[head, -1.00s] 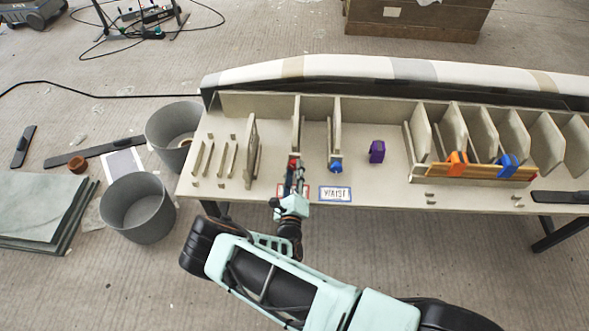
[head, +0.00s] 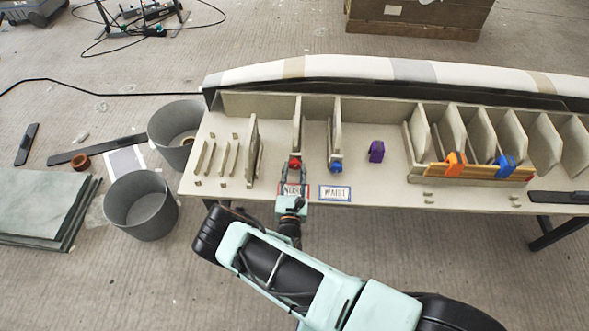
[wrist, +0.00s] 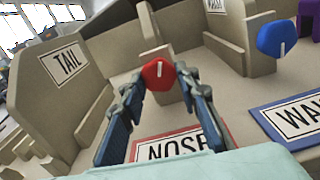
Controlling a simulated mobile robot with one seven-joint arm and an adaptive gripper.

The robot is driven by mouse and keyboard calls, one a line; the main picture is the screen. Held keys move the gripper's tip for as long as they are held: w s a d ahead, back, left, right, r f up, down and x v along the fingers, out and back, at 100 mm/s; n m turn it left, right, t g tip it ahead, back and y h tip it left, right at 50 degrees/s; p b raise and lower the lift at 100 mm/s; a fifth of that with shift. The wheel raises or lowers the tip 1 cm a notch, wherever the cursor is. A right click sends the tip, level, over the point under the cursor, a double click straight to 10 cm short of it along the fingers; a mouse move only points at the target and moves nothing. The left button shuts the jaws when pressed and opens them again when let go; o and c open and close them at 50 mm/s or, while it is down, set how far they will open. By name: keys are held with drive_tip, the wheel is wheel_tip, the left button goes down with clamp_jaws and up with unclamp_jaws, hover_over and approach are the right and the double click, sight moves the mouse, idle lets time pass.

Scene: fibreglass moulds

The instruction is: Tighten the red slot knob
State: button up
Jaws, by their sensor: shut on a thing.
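The red slot knob (head: 295,162) is on the front of an upright divider above the red-bordered NOSE label (head: 283,190). In the wrist view the red knob (wrist: 158,76) shows a short white line, close to upright in the picture. My gripper (head: 294,170) reaches it from the front. In the wrist view my gripper (wrist: 159,82) has one finger on each side of the knob and is shut on it. The fingers hide the knob's sides, and my gripper covers part of the NOSE label.
A blue knob (head: 336,167) is just right, above the WAIST label (head: 335,193). The TAIL panel (wrist: 66,62) rises at left in the wrist view. Grey bins (head: 140,205) stand left of the bench (head: 390,190).

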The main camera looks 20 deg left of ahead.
drive_tip(key=m+p, duration=0.1)
drive_tip(key=m, duration=0.5)
drive_tip(key=shift+r, duration=0.1)
drive_tip(key=m+p, duration=0.1)
drive_tip(key=m, duration=0.4)
drive_tip(key=shift+a, duration=0.1)
drive_tip(key=shift+m, duration=0.5)
drive_tip(key=o, duration=1.2)
drive_tip(key=shift+c, duration=0.2)
drive_tip(key=shift+s, duration=0.1)
drive_tip(key=v, duration=1.2)
